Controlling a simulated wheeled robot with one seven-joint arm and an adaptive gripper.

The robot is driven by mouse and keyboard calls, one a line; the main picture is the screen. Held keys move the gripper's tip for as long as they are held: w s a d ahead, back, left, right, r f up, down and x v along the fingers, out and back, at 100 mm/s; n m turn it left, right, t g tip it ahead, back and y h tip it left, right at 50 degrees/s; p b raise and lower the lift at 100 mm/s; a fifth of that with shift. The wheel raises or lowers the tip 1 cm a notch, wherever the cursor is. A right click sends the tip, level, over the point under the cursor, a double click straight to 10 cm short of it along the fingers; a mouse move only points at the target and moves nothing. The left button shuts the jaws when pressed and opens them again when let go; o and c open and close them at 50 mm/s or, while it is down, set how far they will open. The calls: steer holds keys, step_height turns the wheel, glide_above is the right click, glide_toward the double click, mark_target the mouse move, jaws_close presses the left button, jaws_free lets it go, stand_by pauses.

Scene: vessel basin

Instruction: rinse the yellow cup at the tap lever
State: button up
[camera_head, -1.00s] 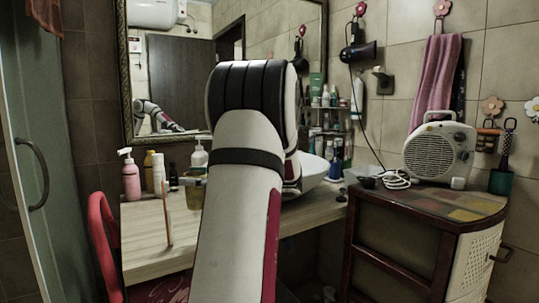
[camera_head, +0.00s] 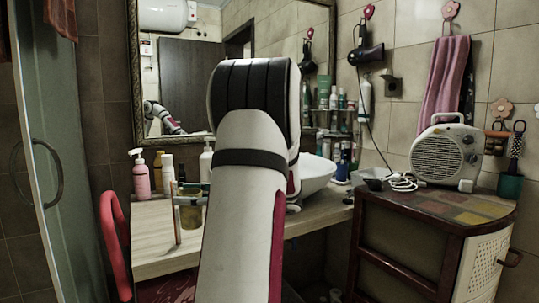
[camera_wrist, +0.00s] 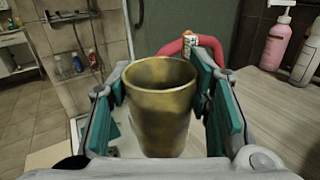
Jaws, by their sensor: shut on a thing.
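The yellow cup is a worn, gold-yellow tumbler (camera_wrist: 160,100), upright with its open mouth up, seen close in the wrist view. My gripper (camera_wrist: 172,100) is shut on it, with a teal pad on each side. In the head view the cup (camera_head: 190,218) shows small, just left of my arm and over the left part of the counter. The white basin (camera_head: 318,172) is right of my arm and partly hidden by it. I cannot make out the tap lever; my arm covers that area.
The wooden counter (camera_head: 160,250) holds a pink pump bottle (camera_head: 141,177) and other bottles at its back left. A red chair (camera_head: 113,235) stands at its left front. A cabinet with a white heater (camera_head: 446,153) stands at right. A mirror hangs behind.

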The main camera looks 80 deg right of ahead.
steer(key=w+a+f+n+g+y, duration=0.2)
steer(key=w+a+f, duration=0.4)
steer(key=a, duration=0.8)
steer(key=w+a+f+n+g+y, duration=0.3)
steer(key=w+a+f+y, duration=0.3)
steer(key=a, duration=0.8)
steer(key=w+a+f+n+g+y, duration=0.2)
steer(key=w+a+f+n+y, duration=0.2)
steer(key=a+f, duration=0.7)
steer(key=x, duration=0.4)
steer(key=shift+s+a, duration=0.2)
steer(key=shift+s, duration=0.1)
